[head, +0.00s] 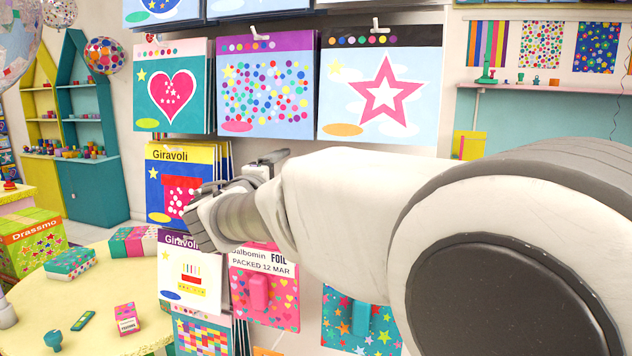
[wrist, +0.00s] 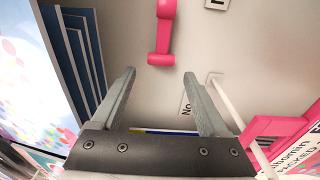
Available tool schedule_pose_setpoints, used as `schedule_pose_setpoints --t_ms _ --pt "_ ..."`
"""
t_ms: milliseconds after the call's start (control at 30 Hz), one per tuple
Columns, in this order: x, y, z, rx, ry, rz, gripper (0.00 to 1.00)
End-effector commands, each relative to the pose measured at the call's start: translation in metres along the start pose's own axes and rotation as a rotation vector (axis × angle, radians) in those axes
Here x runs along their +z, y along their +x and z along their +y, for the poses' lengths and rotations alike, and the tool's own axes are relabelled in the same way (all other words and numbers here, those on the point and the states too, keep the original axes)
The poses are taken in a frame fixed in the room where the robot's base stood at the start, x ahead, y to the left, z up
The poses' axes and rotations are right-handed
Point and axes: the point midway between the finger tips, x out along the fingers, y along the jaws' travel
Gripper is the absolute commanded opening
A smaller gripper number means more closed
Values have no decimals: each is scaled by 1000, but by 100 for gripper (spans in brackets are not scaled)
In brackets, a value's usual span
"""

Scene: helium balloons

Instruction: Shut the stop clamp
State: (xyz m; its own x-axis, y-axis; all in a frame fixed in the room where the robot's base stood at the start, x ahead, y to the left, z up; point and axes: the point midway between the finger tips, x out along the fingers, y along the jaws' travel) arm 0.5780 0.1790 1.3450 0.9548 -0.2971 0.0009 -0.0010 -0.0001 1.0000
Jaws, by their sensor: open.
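My gripper (wrist: 159,74) is open in the wrist view, with nothing between its two grey fingers. A pink piece (wrist: 162,36), narrow in the middle with wider ends, is on the pale wall just beyond the fingertips, apart from them. It may be the stop clamp; I cannot tell for sure, nor whether it is open or shut. In the head view my arm reaches toward the wall display, and its end is beside the hanging packets. No clamp can be made out in that view.
Blue-edged packets (wrist: 84,50) hang close to the left finger. A pink frame (wrist: 262,130) and a white rod (wrist: 232,108) are near the right finger. In the head view a yellow table (head: 92,338) with small boxes stands at lower left. Several picture packets (head: 268,88) hang above my arm.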

Motion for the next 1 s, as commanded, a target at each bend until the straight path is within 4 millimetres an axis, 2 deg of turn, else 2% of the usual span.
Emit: schedule_pose_setpoints --t_ms 400,767,1000 --pt "0 -6 -1 -1 0 1 78" --pt "0 -41 -2 0 0 2 78" --pt "0 -43 0 -1 0 0 78"
